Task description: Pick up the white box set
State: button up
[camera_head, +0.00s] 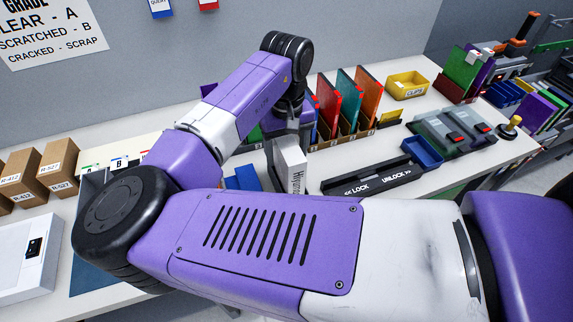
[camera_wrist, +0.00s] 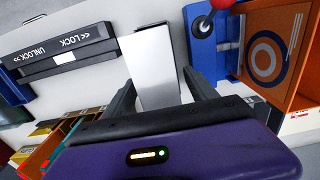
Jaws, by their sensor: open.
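The white box set (camera_head: 291,168) stands upright on the white bench in the head view, with dark lettering along its narrow side. My gripper (camera_head: 290,133) is above it, at its top end. In the wrist view the white box set (camera_wrist: 152,72) shows as a plain pale face between the two dark fingers. My gripper (camera_wrist: 158,85) is open there, with one finger on each side of the box. I cannot tell whether either finger touches it. My purple arm hides part of the bench in the head view.
A black lock bar (camera_head: 372,179) lies to the right of the box, with a blue tray (camera_head: 422,152) beyond it. Colored binders (camera_head: 345,100) stand behind. In the wrist view a blue fixture with a red knob (camera_wrist: 212,40) is close to the right finger.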

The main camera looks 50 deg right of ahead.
jog(key=shift+f, duration=0.45)
jog(key=shift+c, duration=0.3)
grip_shut()
jog(key=shift+r, duration=0.2)
